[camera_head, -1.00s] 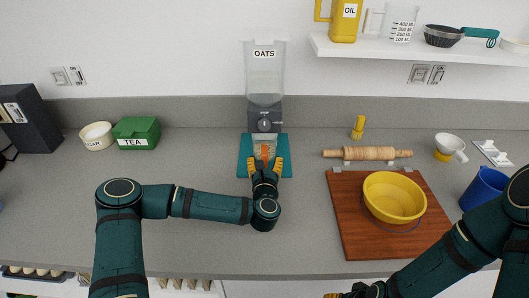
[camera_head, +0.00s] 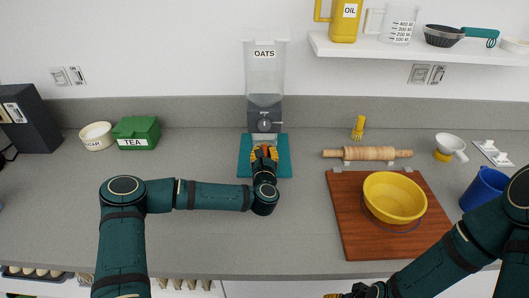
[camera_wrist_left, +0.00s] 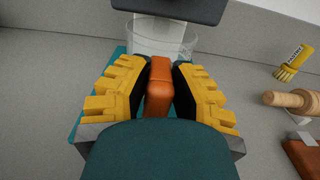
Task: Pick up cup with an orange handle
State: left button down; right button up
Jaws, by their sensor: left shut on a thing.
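The clear cup (camera_wrist_left: 155,47) stands on a teal mat (camera_head: 283,160) under the oats dispenser. Its orange handle (camera_wrist_left: 159,88) points toward me. My left gripper (camera_head: 264,154) is shut on the orange handle, with one yellow-padded finger on each side of it. In the left wrist view the left gripper (camera_wrist_left: 161,90) hides part of the handle, and the cup's body shows beyond the fingers. In the head view the gripper covers most of the cup. My right gripper (camera_head: 345,295) only just shows at the bottom edge, and I cannot tell its opening.
The oats dispenser (camera_head: 264,75) stands directly behind and above the cup. A cutting board (camera_head: 350,225) with a yellow bowl (camera_head: 394,196) and a rolling pin (camera_head: 367,153) are to the right. A green tea box (camera_head: 136,131) is at the left. The counter between is clear.

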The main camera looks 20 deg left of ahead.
pick_arm(q)
jog(key=shift+r, duration=0.15)
jog(key=shift+r, duration=0.6)
jog(key=v, duration=1.8)
jog(key=shift+r, duration=0.1)
